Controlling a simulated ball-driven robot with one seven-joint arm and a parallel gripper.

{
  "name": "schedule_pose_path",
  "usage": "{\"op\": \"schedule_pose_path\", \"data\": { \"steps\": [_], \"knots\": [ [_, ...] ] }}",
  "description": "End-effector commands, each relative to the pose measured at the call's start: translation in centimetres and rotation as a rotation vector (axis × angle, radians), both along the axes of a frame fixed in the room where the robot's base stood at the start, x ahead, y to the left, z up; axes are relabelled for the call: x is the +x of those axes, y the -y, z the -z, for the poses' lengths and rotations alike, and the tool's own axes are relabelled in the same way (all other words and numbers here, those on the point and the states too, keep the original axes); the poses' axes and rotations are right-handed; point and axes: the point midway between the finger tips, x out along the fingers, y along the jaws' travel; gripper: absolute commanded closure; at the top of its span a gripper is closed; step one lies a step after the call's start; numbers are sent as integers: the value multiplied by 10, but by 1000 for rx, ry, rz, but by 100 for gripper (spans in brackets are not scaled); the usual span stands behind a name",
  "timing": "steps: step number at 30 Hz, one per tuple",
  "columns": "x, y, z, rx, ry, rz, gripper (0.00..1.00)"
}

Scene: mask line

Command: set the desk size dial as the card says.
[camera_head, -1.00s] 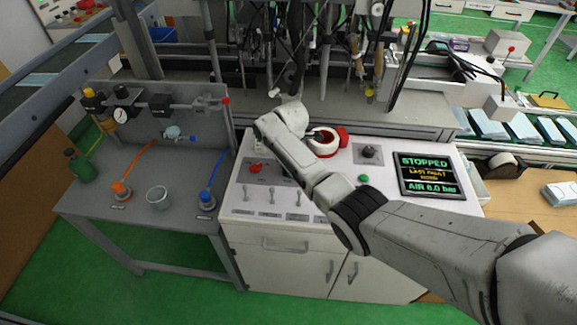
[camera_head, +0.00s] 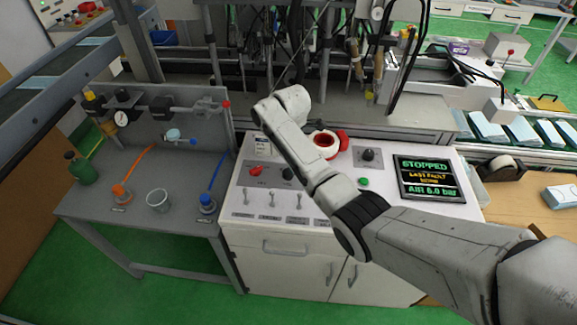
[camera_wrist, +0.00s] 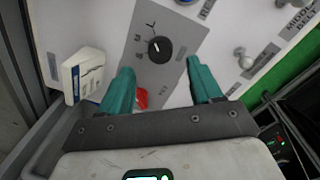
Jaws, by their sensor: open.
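The size dial, a black round knob (camera_wrist: 158,48) on a grey plate with letter marks, is in the wrist view just beyond my fingertips; it also shows in the head view (camera_head: 287,174). A short white line is on its face; I cannot tell surely which letter it points to. The card (camera_wrist: 85,76), white with a blue band, stands left of my gripper and also in the head view (camera_head: 262,145); its text is unreadable. My gripper (camera_wrist: 158,67) is open, its teal fingers apart and empty.
A red knob (camera_wrist: 141,98) lies close beside the left finger. Several toggle switches (camera_head: 272,198) line the panel front.

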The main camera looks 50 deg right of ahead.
Motion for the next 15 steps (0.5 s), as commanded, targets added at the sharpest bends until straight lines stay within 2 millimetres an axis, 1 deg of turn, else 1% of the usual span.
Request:
{"op": "schedule_pose_path", "data": {
  "steps": [1, 3, 6, 10, 15],
  "knots": [
    [0, 0, -10, 0, 3, 0, 36],
    [-1, 0, -21, -1, 3, 1, 36],
    [-2, -1, -35, -1, 2, 0, 36],
    [-3, -1, -46, 0, 0, 1, 36],
    [-3, -1, -50, 0, -1, 1, 36]
  ]
}}
